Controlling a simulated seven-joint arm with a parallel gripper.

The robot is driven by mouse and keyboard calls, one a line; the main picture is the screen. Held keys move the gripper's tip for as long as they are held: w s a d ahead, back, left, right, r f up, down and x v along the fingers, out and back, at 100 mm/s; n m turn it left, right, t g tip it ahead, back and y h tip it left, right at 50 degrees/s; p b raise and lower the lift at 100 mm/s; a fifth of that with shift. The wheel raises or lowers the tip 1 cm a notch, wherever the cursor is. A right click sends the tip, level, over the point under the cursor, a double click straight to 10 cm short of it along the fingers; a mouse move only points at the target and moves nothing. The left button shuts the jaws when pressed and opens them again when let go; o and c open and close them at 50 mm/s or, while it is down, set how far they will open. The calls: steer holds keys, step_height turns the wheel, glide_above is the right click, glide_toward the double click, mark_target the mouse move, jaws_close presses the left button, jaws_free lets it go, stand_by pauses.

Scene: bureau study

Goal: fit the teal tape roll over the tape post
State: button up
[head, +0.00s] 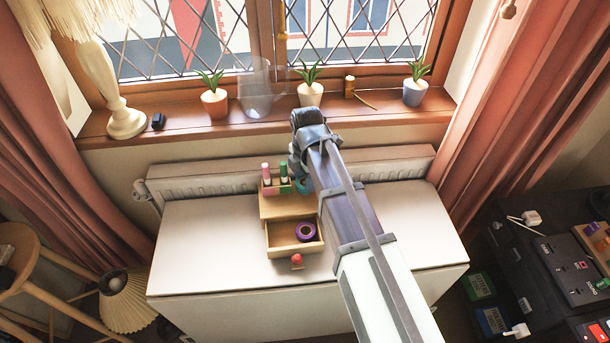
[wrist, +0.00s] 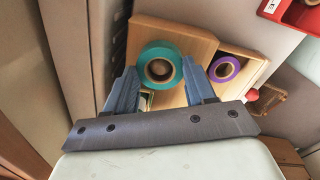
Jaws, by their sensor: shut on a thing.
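The teal tape roll (wrist: 160,65) is between the two fingers of my gripper (wrist: 163,76) in the wrist view, its round face and pale core towards the camera. My gripper is shut on it, over the wooden desk organiser (wrist: 193,40). In the head view a bit of the teal roll (head: 303,184) shows beside my arm, at the organiser's (head: 285,207) back right. My fingers are hidden there behind the arm. I cannot make out the tape post in either view. The gap between the roll and the wood cannot be told.
The organiser's drawer (head: 279,248) is open with a purple tape roll (head: 306,231) inside. Pink and green markers (head: 267,177) stand at its back left. A red knob (head: 296,260) is at the drawer front. The white desk top (head: 195,240) is clear to the left.

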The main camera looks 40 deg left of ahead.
steer(key=shift+f, duration=1.15)
stand_by(0.4)
steer(key=o, duration=1.3)
steer(key=shift+c, duration=0.2)
steer(key=shift+r, duration=3.55)
